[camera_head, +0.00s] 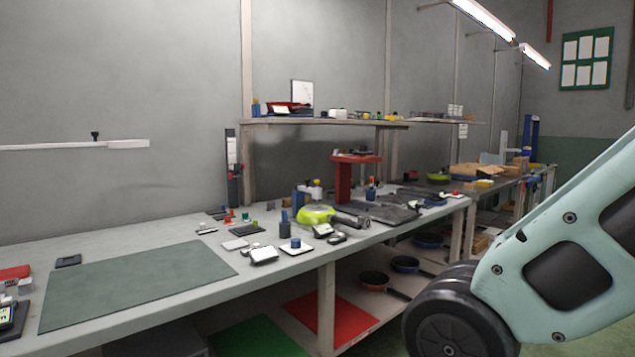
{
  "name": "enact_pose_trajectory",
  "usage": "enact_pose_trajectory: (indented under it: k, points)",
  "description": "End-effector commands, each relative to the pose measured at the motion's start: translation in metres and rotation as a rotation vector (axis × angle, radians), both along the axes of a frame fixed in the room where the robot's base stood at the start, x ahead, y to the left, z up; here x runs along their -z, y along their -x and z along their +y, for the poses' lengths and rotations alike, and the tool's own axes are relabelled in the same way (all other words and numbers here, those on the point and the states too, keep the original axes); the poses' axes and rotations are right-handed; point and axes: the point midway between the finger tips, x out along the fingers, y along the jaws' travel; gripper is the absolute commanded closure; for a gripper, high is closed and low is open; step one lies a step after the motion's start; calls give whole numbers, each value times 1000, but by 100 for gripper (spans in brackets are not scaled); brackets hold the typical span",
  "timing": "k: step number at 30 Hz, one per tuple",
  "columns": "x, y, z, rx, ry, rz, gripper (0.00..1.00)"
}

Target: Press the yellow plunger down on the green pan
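A bright green pan (314,215) sits on the long workbench, near the middle of the view, among small devices. A blue upright part with a pale head stands right behind it. I cannot make out a yellow plunger on this pan for certain; the parts there are too small to tell. A second yellow-green pan-like item (438,178) lies farther back along the bench. My gripper is not in view; only a pale green link and dark joint of my arm show at the right.
The workbench (150,231) runs from lower left to the back right, with a bare grey-green mat (140,283) at left. A red stand (344,182) and dark plates (378,212) lie beyond the green pan. Pans (373,281) sit on the lower shelf.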

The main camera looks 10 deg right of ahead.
Motion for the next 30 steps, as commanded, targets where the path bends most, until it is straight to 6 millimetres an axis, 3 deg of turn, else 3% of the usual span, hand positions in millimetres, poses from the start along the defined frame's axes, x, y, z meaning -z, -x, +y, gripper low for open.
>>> enact_pose_trajectory:
  k: [25, 30]
  points:
    - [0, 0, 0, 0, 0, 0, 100]
    - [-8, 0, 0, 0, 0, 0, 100]
